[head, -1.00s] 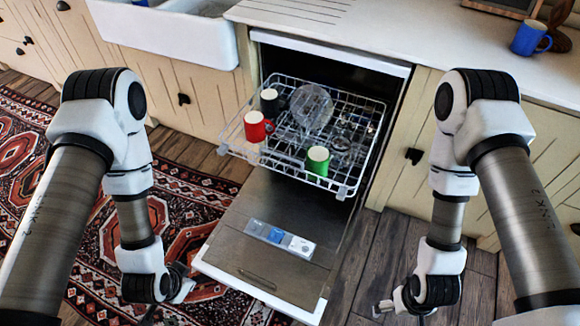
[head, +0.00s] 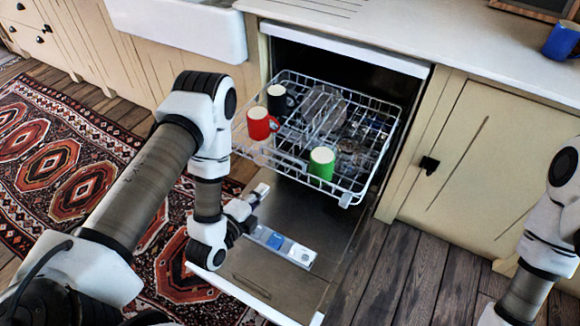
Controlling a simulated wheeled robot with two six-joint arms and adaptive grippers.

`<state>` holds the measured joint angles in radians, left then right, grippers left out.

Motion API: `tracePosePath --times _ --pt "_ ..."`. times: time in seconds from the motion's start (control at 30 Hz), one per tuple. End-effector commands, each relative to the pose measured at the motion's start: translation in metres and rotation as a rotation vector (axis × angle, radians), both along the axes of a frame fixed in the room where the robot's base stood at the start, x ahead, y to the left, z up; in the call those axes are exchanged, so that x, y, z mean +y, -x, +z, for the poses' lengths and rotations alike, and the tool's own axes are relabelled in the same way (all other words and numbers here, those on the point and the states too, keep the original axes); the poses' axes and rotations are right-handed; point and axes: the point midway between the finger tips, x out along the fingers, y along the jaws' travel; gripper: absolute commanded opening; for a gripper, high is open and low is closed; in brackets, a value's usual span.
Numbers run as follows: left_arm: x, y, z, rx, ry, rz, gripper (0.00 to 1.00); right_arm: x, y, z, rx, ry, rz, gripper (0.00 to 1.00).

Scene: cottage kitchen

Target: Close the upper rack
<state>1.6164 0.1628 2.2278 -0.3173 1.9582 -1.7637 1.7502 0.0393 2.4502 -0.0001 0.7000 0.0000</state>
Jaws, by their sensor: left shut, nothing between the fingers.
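The upper rack (head: 345,186) is a white wire rack pulled out of the open dishwasher, above its lowered door (head: 270,285). It holds a red mug (head: 258,124), a black mug (head: 277,100), a green mug (head: 321,163) and some clear glassware (head: 325,108). My left gripper (head: 262,190) is shut and empty, low in front of the rack's left front part and above the door. I cannot tell whether it touches anything. My right arm shows at the right edge, but its gripper is out of the picture.
The dishwasher sits under a pale counter (head: 400,30), with a cream cabinet (head: 500,150) to its right and a white sink (head: 180,28) to its left. A patterned rug (head: 60,170) covers the floor at left. Bare wooden floor (head: 420,270) is free right of the door.

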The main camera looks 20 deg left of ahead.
Motion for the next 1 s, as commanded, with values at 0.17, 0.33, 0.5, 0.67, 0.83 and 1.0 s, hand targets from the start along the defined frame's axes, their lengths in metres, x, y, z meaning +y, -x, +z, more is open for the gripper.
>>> tracePosePath --times 0.17,0.33,0.5,0.67,0.83,1.0 --pt "-0.005 -0.032 -0.005 -0.005 0.0 -0.003 0.0 0.0 0.0 -0.001 0.0 0.0 -0.001 1.0" --pt "-0.01 -0.069 -0.012 -0.003 0.0 -0.001 0.0 0.0 0.0 -0.002 0.0 0.0 -0.001 1.0" --pt "-0.015 -0.103 -0.019 -0.003 0.001 -0.001 0.0 0.0 0.0 -0.003 0.0 0.0 -0.001 1.0" --pt "-0.018 -0.122 -0.023 0.0 0.001 -0.001 0.0 0.0 0.0 -0.003 0.0 0.0 -0.001 1.0" --pt "-0.018 -0.127 -0.025 0.001 0.002 -0.001 0.0 0.0 0.0 -0.003 0.0 0.0 -0.001 1.0" --pt "-0.018 -0.126 -0.025 0.002 0.002 -0.001 0.0 0.0 0.0 -0.003 0.0 0.0 -0.001 1.0"
